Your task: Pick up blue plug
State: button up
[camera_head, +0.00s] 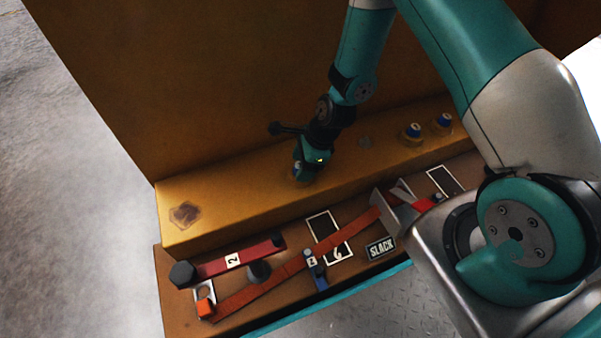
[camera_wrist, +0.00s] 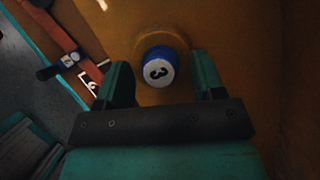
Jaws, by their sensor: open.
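A blue plug with a white top marked 3 (camera_wrist: 159,68) shows in the wrist view, on the yellow ledge between my finger tips. My gripper (camera_wrist: 162,80) is open, with one teal finger on each side of the plug and a visible gap on both sides. In the head view my gripper (camera_head: 304,172) points down at the yellow ledge (camera_head: 235,192) and hides most of this plug. Two more blue plugs with yellow tops, one (camera_head: 412,131) and another (camera_head: 443,121), stand farther right on the ledge.
A tall yellow wall (camera_head: 190,80) rises behind the ledge.

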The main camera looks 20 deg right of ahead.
jog(key=shift+r, duration=0.1)
jog(key=shift+c, duration=0.4)
jog(key=c, duration=0.9)
jog(key=shift+r, duration=0.1)
notch_tip(320, 180, up, 20)
jog(key=p, duration=0.9)
jog(key=shift+c, duration=0.2)
